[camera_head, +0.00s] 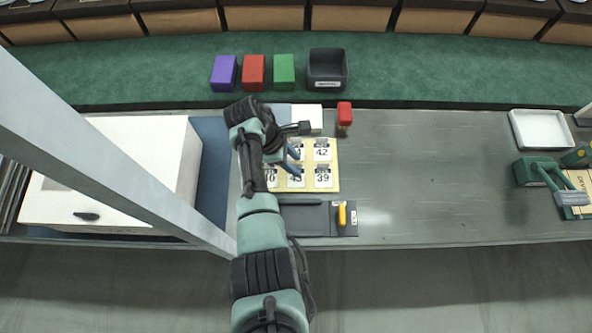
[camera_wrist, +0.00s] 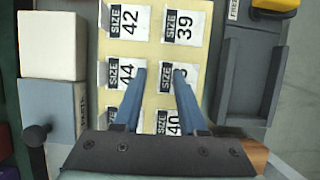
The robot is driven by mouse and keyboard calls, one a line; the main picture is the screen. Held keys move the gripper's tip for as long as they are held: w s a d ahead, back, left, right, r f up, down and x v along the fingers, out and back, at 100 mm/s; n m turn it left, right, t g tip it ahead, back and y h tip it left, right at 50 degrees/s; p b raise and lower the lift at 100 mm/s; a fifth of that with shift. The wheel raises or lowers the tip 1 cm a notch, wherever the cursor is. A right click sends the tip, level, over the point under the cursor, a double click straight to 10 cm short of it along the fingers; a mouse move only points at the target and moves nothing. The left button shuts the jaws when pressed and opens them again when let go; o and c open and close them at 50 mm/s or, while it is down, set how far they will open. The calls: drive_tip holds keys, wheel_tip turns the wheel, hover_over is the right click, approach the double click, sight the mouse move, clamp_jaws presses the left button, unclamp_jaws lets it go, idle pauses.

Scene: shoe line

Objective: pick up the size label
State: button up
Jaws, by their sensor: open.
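Several white size labels with black strips lie in two columns on a yellow backing sheet (camera_head: 335,168), which also shows in the wrist view (camera_wrist: 155,52). In the head view my gripper (camera_head: 293,161) and arm hide the sheet's left side.
A dark tray (camera_head: 300,220) with a yellow-handled tool (camera_head: 342,214) lies in front of the sheet. A large white box (camera_head: 110,165) is at left.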

clamp_jaws()
drive_tip(key=shift+r, duration=0.1)
wheel_tip(320, 180, up, 10)
drive_tip(key=p, duration=0.1)
drive_tip(key=shift+p, duration=0.35)
drive_tip(key=c, duration=0.6)
unclamp_jaws()
clamp_jaws()
